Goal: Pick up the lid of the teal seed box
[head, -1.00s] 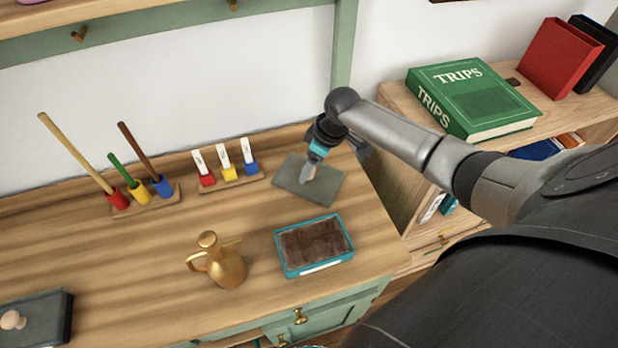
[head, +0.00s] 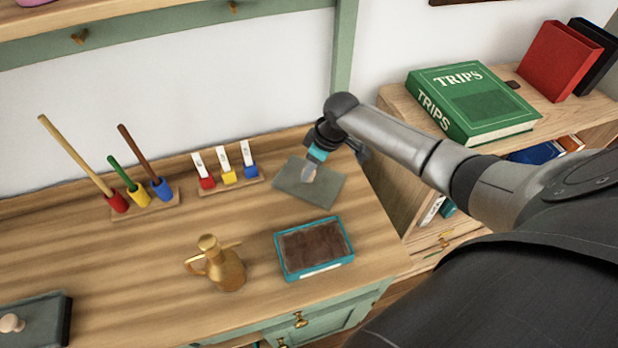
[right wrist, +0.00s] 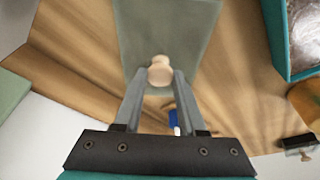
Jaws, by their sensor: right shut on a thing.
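The lid (head: 325,196) is a flat grey-green slab lying at the back right of the wooden counter, apart from the box. In the right wrist view the lid (right wrist: 190,32) has a pale round wooden knob (right wrist: 160,72). I cannot tell any gap between lid and counter. The teal seed box (head: 346,258) stands open in front of the lid, filled with brown soil-like matter. My left gripper is not in view.
Pots with colored sticks (head: 137,195) and a rack of labelled blocks (head: 228,174) stand left of the lid. A brass jug (head: 226,272) stands left of the box. A dark box with a knob (head: 45,315) is at front left. A side shelf holds a green book (head: 470,100).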

